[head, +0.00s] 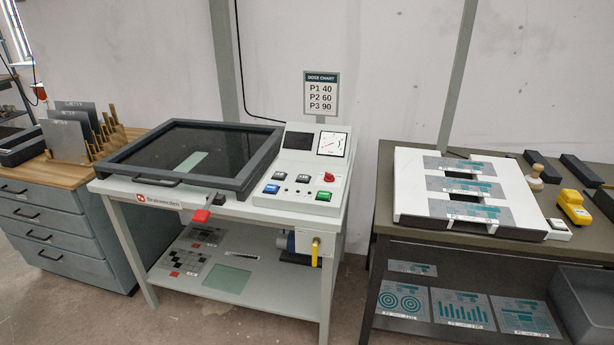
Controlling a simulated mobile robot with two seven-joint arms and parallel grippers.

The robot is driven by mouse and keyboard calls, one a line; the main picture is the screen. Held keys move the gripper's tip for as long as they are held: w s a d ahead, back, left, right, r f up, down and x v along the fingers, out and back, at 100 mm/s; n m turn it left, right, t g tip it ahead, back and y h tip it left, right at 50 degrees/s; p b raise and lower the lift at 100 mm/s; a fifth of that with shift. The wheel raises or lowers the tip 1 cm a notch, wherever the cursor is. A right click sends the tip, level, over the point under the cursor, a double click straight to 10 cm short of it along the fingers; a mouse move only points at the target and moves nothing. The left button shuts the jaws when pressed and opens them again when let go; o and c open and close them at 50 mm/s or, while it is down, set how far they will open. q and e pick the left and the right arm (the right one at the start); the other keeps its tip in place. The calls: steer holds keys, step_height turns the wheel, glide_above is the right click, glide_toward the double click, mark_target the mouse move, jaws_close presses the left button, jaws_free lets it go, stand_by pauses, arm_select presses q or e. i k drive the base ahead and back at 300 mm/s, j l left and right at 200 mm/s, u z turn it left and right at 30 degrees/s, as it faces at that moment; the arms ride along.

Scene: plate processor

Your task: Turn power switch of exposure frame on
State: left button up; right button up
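The exposure frame (165,185) is a light grey table-height unit in the middle-left of the head view. It has a dark-framed glass lid (225,143), which is down. At its right is a white control panel (306,187) with a dark display, a dial gauge (332,143), green and blue buttons and a red rotary knob (328,177). Which control is the power switch cannot be read at this size. A red-ended lever (201,216) sticks out at the front edge, and a yellow handle (315,250) hangs below the panel. Neither gripper is in view.
A dose chart (321,93) stands behind the panel. To the right, a dark table (385,205) bears a white board with printed plates and a yellow tool (574,207). To the left, a drawer cabinet (45,220) holds a plate rack. Floor between units is clear.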

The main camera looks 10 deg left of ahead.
mark_target(329, 178)
steer(key=j+z, duration=0.1)
steer(key=z, duration=0.4)
steer(key=j+z, duration=0.15)
steer(key=z, duration=0.3)
steer(key=j+z, duration=0.3)
steer(key=j, duration=0.25)
steer(key=k+j+z, duration=0.15)
steer(key=j+z, duration=0.2)
steer(key=j, duration=0.15)
